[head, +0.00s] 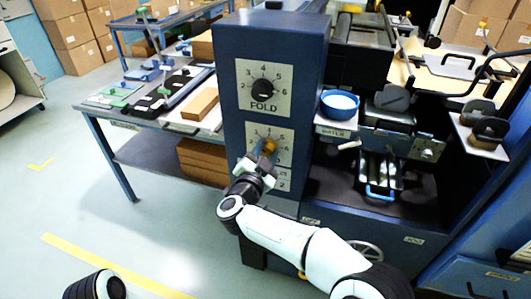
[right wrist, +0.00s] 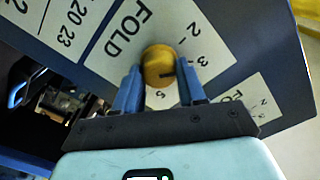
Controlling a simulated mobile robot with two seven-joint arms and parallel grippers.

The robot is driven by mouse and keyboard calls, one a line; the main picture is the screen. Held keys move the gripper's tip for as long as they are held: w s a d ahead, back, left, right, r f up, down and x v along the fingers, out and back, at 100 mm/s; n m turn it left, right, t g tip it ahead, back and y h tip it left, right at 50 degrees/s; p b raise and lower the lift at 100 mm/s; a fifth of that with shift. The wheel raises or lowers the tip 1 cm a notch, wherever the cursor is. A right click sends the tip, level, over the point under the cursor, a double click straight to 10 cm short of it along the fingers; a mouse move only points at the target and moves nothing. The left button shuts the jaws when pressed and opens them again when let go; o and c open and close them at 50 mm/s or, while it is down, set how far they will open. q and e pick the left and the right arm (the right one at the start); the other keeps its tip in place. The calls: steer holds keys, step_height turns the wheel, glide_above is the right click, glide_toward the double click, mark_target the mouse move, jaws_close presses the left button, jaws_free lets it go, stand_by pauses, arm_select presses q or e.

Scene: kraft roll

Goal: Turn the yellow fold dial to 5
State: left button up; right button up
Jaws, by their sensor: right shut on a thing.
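The yellow fold dial (head: 267,147) is the lower dial on the front of a blue machine column. It also shows in the right wrist view (right wrist: 158,66), on a white plate marked FOLD. My right gripper (head: 260,160) is at this dial, with its blue fingers (right wrist: 159,84) shut on the yellow knob from both sides. A dark pointer mark on the knob points to the right and slightly down in the wrist view. The 2, 3 and 5 show around it; the right finger covers the scale between 3 and 5. My left gripper is not in view.
A black FOLD dial (head: 262,88) sits above on the same blue column (head: 232,60). A blue bowl (head: 340,104) with white contents stands to the right. A worktable (head: 110,125) with boards and tools is to the left. The floor (head: 70,200) in front is clear.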

steer(key=shift+r, duration=0.15)
steer(key=o, duration=1)
steer(key=shift+w, duration=0.1)
steer(key=shift+o, duration=0.2)
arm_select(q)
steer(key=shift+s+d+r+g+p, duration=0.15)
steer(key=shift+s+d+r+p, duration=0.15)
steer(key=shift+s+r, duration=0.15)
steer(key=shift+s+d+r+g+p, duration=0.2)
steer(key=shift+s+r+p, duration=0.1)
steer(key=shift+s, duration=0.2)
arm_select(e)
steer(key=v, duration=1.3)
steer(key=shift+s, duration=0.2)
